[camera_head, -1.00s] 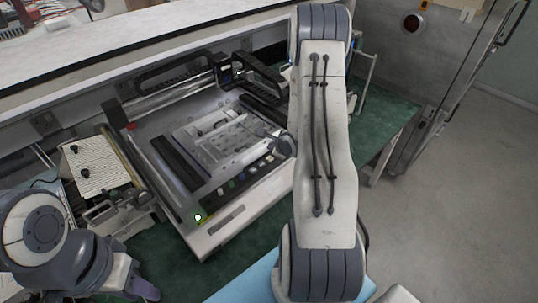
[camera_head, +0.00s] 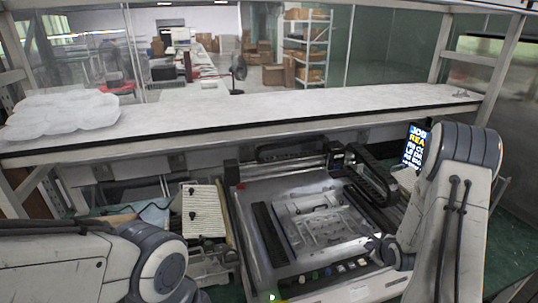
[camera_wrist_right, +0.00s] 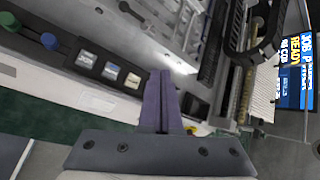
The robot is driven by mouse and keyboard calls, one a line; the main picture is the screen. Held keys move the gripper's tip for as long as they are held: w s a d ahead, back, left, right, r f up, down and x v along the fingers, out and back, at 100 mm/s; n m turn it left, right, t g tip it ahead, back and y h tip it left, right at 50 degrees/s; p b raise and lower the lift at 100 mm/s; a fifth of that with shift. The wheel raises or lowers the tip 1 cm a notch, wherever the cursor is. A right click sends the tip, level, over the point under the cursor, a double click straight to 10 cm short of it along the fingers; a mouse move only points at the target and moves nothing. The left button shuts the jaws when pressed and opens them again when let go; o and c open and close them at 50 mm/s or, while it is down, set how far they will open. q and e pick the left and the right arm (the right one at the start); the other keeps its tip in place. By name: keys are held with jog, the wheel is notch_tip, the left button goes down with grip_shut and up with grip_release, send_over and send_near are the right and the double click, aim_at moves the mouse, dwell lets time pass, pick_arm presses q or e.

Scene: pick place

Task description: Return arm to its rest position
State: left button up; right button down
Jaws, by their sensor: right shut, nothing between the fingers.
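My right gripper (camera_wrist_right: 160,76) is shut and empty in the right wrist view, its two purple fingers together in front of the machine's control panel. In the head view my right arm comes down at the right, and the gripper end (camera_head: 380,246) is small and partly hidden by the arm, over the right side of the machine. My left arm enters at the lower left; its gripper is not in view.
A machine (camera_head: 268,187) with a flat bed and a row of buttons (camera_wrist_right: 107,67) stands on the green bench. A ribbed white block (camera_head: 203,212) is to its left. A lit screen (camera_head: 415,147) stands behind my right arm. A white shelf (camera_head: 270,108) runs across behind.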

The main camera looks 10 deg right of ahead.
jog(key=s+a+r+n+g+y+b, duration=0.1)
jog(key=a+r+n+g+b, duration=0.15)
jog(key=a+n, duration=0.8)
jog(key=s+a+r+n+g+y+b, duration=0.1)
jog(key=a+r+n+b, duration=0.2)
jog(key=a+n, duration=0.75)
jog(key=s+a+r+n+g+b, duration=0.2)
jog(key=s+a+n, duration=0.6)
jog(key=s, duration=0.4)
jog(key=s+a+r+n+g+y+b, duration=0.1)
jog(key=s+a+n+g+b, duration=0.1)
jog(key=s+a+n, duration=0.6)
jog(key=s+a+g, duration=0.1)
jog(key=s, duration=0.3)
jog(key=shift+s+a+r, duration=0.25)
jog(key=shift+s+r, duration=0.1)
